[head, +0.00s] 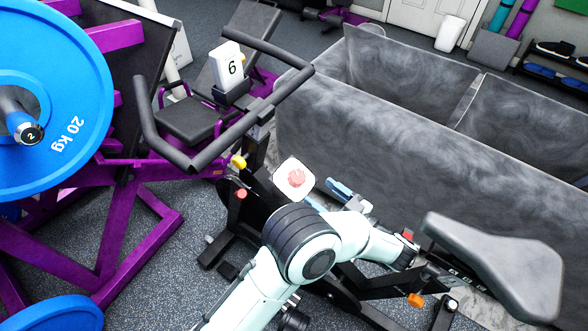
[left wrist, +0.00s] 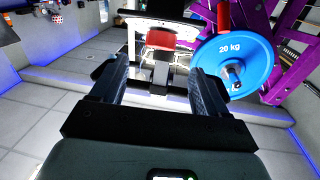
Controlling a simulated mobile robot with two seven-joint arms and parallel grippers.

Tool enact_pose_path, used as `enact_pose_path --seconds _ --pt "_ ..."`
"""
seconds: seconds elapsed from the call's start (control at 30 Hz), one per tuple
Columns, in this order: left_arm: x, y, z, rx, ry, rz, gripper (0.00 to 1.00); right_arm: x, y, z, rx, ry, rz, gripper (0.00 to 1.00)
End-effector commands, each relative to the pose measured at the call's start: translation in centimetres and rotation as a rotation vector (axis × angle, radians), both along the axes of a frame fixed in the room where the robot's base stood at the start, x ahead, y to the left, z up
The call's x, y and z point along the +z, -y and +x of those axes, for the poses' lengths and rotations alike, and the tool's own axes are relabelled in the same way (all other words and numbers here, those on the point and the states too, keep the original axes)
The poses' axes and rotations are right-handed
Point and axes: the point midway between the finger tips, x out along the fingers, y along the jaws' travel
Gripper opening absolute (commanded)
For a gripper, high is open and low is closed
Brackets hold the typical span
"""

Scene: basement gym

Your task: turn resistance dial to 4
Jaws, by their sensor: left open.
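The exercise bike has black handlebars (head: 190,150) and a white block marked 6 (head: 232,66) above them. A yellow knob (head: 238,162) and a small red knob (head: 242,193) sit on the front frame. A white rounded plate with a red disc (head: 295,179) is lower on the bike. I cannot tell which part is the resistance dial. My left arm (head: 310,245) crosses the bike's middle in the head view; its fingers are hard to make out there. In the left wrist view my left gripper (left wrist: 158,82) is open. A red part (left wrist: 161,40) on a black post shows beyond its fingers; contact is unclear. My right gripper is not in view.
The bike saddle (head: 500,260) is at the right. A purple rack (head: 110,230) with a blue 20 kg plate (head: 85,55) stands at the left. A grey, walled tub-like structure (head: 390,140) is behind the bike. Speckled floor (head: 180,270) is open at lower left.

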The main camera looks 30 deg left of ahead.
Motion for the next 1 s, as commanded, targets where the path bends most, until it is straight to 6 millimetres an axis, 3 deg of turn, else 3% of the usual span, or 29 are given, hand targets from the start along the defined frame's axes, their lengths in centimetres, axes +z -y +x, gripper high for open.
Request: enact_pose_path --seconds 0.3,0.5,0.7,0.97,1.0 --pt "-0.2 -6.3 1.3 0.004 0.002 0.0 0.75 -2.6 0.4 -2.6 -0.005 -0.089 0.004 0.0" --pt "-0.1 -9.3 2.0 0.003 0.003 0.001 0.75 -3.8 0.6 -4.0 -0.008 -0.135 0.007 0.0" --pt "0.0 -10.4 2.3 -0.001 0.003 -0.001 0.75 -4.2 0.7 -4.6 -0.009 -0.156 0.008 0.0" --pt "0.0 -10.5 2.3 -0.001 0.003 0.0 0.75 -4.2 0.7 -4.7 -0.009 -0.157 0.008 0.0" --pt "0.0 -10.5 2.3 -0.001 0.003 0.0 0.65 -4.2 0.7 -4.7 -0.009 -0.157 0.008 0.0"
